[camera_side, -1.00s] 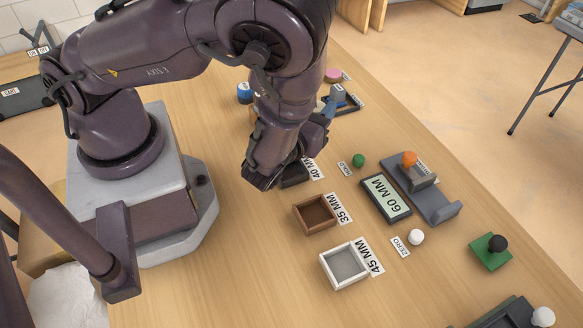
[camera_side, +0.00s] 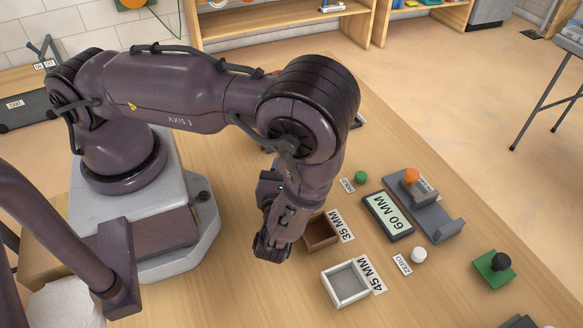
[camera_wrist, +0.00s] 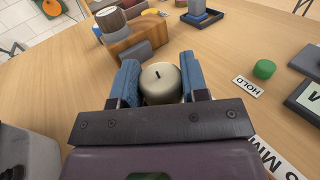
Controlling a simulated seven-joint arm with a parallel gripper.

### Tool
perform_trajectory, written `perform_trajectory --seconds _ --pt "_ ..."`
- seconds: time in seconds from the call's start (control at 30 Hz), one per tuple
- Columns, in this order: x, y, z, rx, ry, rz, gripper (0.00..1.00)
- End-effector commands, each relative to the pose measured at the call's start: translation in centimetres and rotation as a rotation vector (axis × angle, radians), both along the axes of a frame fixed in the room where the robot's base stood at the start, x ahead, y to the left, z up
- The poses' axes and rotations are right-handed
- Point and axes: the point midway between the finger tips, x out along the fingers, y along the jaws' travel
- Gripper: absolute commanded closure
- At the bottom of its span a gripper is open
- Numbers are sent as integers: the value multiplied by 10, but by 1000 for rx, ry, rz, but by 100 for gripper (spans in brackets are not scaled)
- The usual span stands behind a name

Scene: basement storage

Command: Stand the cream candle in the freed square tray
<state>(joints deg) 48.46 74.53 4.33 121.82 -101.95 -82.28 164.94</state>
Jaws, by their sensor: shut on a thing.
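My gripper (camera_wrist: 160,72) is shut on the cream candle (camera_wrist: 163,84), which sits between the blue finger pads with its dark wick showing in the wrist view. In the side view my gripper (camera_side: 268,250) is left of the trays, and the candle cannot be made out there. A white-rimmed square tray (camera_side: 352,299) beside the 45 MM label looks empty. A brown square tray (camera_side: 322,247) beside the 35 MM label is partly covered by my arm. The 40 MM tray is hidden behind my arm in the side view.
A 60 MM display (camera_side: 388,216), a grey stand with an orange knob (camera_side: 411,176), a green button (camera_side: 361,178) and a white ZERO button (camera_side: 418,255) lie to the right. A wooden block (camera_wrist: 133,40) and a dark tray (camera_wrist: 217,17) show in the wrist view.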

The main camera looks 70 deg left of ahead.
Motion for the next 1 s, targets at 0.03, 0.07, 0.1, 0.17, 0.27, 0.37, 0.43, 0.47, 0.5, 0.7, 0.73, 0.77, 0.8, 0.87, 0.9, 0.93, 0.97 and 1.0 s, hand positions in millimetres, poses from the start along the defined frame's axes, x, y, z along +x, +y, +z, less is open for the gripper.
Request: perform_trajectory --seconds 0.03,0.07,0.1,0.17,0.27,0.37,0.43,0.47,0.5,0.7,0.73,0.77,0.8,0.87,0.9,0.93,0.97,1.0 --pt "0 0 -5 1 0 0 83" --pt "0 0 -6 1 0 0 83" --pt "0 0 -7 1 -1 0 83" --pt "0 0 -7 0 -1 0 83" --pt "0 0 -7 0 -1 0 83" --pt "0 0 -8 1 -1 0 83" --pt "0 0 -10 1 -1 0 83" --pt "0 0 -11 1 -1 0 83" --pt "0 0 -10 1 -1 0 50" --pt "0 0 -10 1 -1 0 34" --pt "0 0 -10 1 -1 0 34" --pt "0 0 -10 1 -1 0 34" --pt "0 0 -10 1 -1 0 34" --pt "0 0 -9 0 -1 -1 34" --pt "0 0 -7 0 -1 -1 34" --pt "0 -1 -6 -1 -1 -1 34" --pt "-2 -4 -7 -1 -1 -2 34" --pt "-5 -8 -7 -1 -2 -3 34"
